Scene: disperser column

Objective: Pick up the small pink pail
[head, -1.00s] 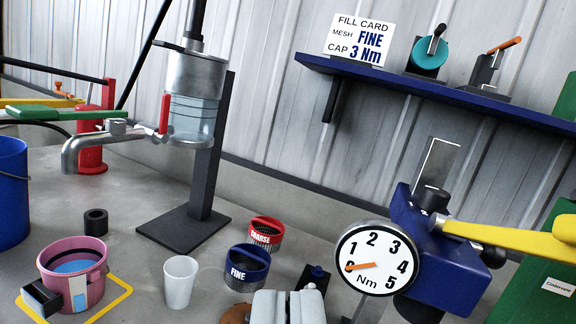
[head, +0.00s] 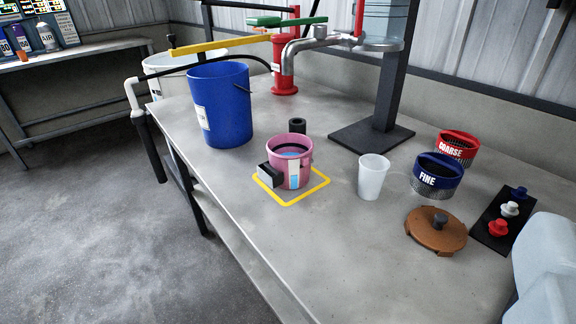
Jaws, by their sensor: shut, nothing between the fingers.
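The small pink pail (head: 305,173) stands upright on the grey bench, inside a yellow square outline (head: 318,190). A black block (head: 270,175) sticks out from its lower left side, and a pale and blue label strip is on its front. Its inside shows something blue, mostly hidden by the rim. My gripper is not in view, so its place relative to the pail does not show.
A translucent cup (head: 372,177), the FINE strainer (head: 436,176) and a brown lid (head: 436,231) stand to the right. The bench front (head: 270,250) is clear.

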